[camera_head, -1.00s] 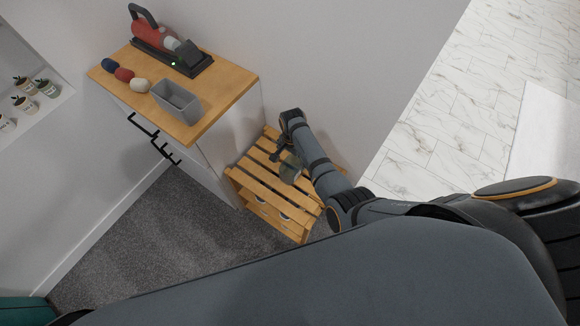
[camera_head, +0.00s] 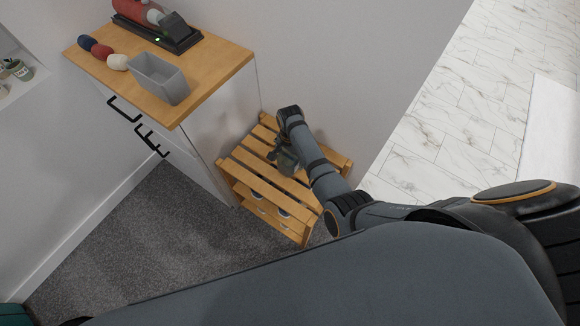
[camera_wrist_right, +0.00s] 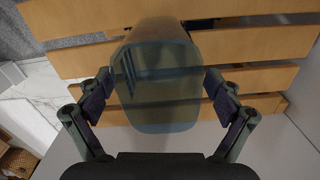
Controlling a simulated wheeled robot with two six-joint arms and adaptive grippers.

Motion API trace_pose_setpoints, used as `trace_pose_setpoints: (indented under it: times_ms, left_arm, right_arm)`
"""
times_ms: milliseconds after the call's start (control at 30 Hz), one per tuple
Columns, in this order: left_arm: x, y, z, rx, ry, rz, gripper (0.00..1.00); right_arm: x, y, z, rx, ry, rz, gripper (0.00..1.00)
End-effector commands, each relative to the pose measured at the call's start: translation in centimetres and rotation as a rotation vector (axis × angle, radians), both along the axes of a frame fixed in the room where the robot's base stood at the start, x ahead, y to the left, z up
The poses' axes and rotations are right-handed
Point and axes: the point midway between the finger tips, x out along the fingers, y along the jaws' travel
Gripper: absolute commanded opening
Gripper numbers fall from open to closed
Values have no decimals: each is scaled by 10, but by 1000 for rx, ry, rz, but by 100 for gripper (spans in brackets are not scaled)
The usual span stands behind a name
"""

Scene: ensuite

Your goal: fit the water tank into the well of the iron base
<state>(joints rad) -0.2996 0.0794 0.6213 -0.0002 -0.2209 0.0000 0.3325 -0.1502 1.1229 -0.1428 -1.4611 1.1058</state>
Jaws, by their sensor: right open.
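The water tank (camera_wrist_right: 158,90) is a translucent blue-grey block over the slatted wooden rack. In the right wrist view it lies between the two fingers of my right gripper (camera_wrist_right: 160,82), which is open with a finger on each side. Small gaps seem to show between tank and fingers. In the head view the tank (camera_head: 287,159) is partly hidden by my right gripper (camera_head: 281,150). The iron base (camera_head: 172,37) is black with a green light and stands on the cabinet top with a red iron (camera_head: 132,10) on it. Its well is not clearly visible. My left gripper is out of view.
A grey open bin (camera_head: 158,80) and several rolled cloths (camera_head: 102,52) sit on the wooden cabinet top (camera_head: 215,72). The slatted rack (camera_head: 248,163) stands beside the cabinet, against the wall. Black handles (camera_head: 123,110) stick out from the cabinet front.

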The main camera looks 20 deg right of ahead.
Motion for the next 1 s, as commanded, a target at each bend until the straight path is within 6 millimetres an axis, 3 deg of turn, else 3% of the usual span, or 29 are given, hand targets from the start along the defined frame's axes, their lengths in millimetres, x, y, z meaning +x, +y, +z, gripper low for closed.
trace_pose_setpoints:
  times_ms: [33, 267, 733, 1000]
  left_arm:
    - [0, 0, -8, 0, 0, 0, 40]
    - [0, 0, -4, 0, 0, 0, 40]
    - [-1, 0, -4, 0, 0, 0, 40]
    - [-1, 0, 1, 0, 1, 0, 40]
  right_arm:
    - [1, 0, -7, 0, -2, 0, 92]
    - [0, 0, -3, 1, -1, 0, 89]
    - [0, 0, -3, 1, -1, 0, 25]
    - [0, 0, 2, 1, -1, 0, 25]
